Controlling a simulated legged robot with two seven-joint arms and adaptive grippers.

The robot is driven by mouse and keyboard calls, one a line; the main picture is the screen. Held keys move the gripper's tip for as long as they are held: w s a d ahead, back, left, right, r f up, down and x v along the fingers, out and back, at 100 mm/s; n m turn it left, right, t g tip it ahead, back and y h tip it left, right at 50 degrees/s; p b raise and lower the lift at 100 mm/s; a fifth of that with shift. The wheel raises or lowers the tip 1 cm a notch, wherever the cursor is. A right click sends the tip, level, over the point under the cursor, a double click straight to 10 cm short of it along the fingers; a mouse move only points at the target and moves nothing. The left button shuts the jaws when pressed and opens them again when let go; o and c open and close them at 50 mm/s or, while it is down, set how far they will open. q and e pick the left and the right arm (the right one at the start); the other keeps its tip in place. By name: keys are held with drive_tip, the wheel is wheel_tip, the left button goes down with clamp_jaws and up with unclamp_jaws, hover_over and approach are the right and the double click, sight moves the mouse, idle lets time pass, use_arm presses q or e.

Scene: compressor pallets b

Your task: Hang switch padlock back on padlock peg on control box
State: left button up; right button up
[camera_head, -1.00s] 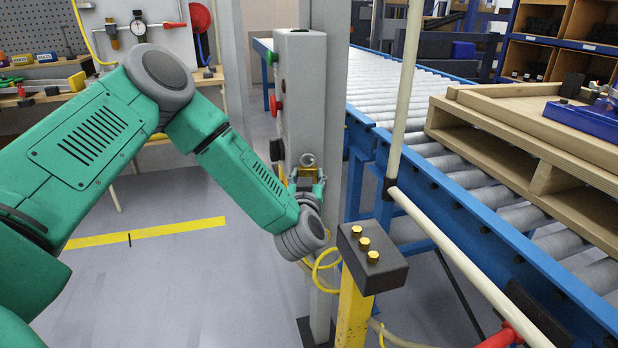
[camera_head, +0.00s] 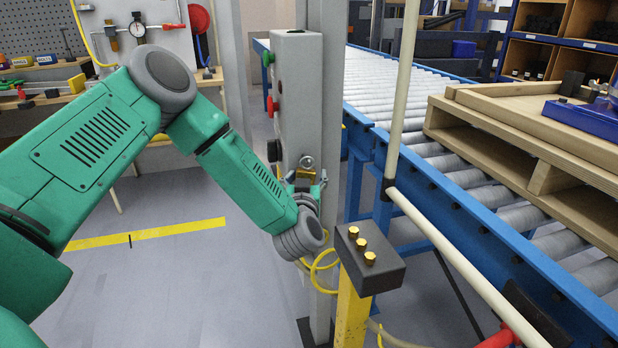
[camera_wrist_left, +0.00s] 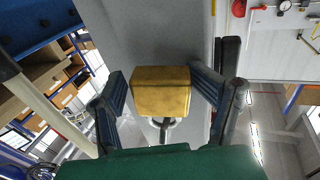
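The control box (camera_head: 298,85) is a tall grey housing on a post, with green, red and black controls on its left side. The brass switch padlock (camera_head: 306,174) is at its lower end, shackle up; it also shows in the wrist view (camera_wrist_left: 161,90). Its shackle (camera_wrist_left: 165,124) is at the box, but I cannot tell whether it is on the peg, which is hidden. My left gripper (camera_head: 307,184) is around the padlock from below. Its fingers (camera_wrist_left: 160,92) are open, one either side of the body, with a narrow gap at least on the left. My right gripper is not in view.
A yellow post with a dark block and brass knobs (camera_head: 370,258) stands just right of my left wrist. A roller conveyor (camera_head: 470,180) with a wooden pallet (camera_head: 540,150) runs along the right. A cream pole (camera_head: 405,90) rises nearby. The floor at left is clear.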

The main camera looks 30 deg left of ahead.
use_arm(q)
drive_tip(key=shift+a, duration=0.15)
drive_tip(key=shift+s+f, duration=0.1)
drive_tip(key=shift+s, duration=0.1)
drive_tip(key=v, duration=1.1)
drive_tip(key=shift+s+d, duration=0.2)
drive_tip(key=shift+d, duration=0.1)
drive_tip(key=shift+f, duration=0.1)
